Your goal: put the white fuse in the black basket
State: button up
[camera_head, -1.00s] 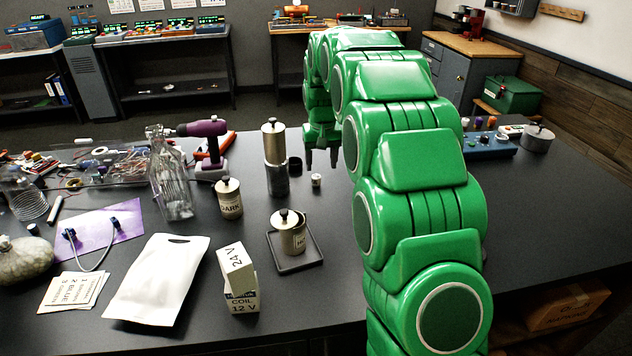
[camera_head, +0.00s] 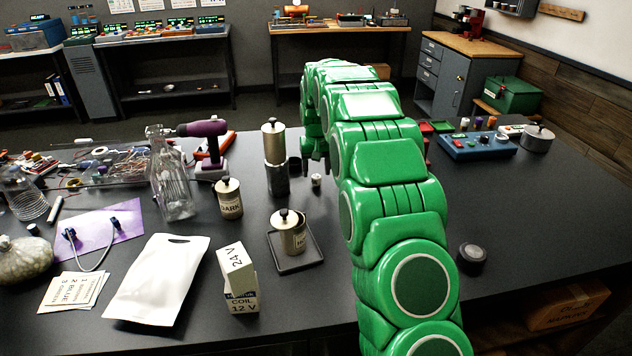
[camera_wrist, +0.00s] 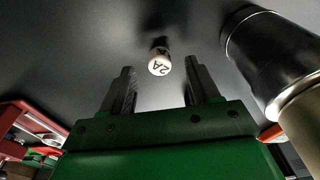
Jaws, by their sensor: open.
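A small white fuse (camera_head: 316,180) stands on the dark bench, right of a metal cylinder. In the wrist view the fuse (camera_wrist: 158,66) shows its pale end marked 2A, between and a little beyond the fingertips. My gripper (camera_head: 315,165) is low over the bench just behind the fuse, partly hidden by my green arm. In the wrist view my gripper (camera_wrist: 160,80) has its two fingers apart with nothing held. I cannot make out a black basket for sure; a round dark object (camera_head: 472,257) lies right of my arm.
A tall metal grinder (camera_head: 276,150) stands close left of the fuse; its cylinder (camera_wrist: 272,55) looms at right in the wrist view. Canisters, a glass bottle (camera_head: 172,180) and a drill (camera_head: 205,145) stand farther left. A blue panel (camera_head: 478,146) is right; the right bench is mostly clear.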

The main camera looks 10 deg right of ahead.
aim_at(316, 176)
jog(key=f, duration=0.2)
jog(key=w+f, duration=0.1)
jog(key=f, duration=0.1)
jog(key=shift+f, duration=0.1)
grip_shut()
dwell(0.3)
jog(key=shift+r, duration=1.4)
jog(key=shift+s+r, duration=0.6)
jog(key=shift+r, duration=0.2)
jog(key=s+r, duration=0.8)
jog(key=s, duration=0.4)
jog(key=shift+s+r, duration=0.35)
jog(key=shift+d, duration=0.1)
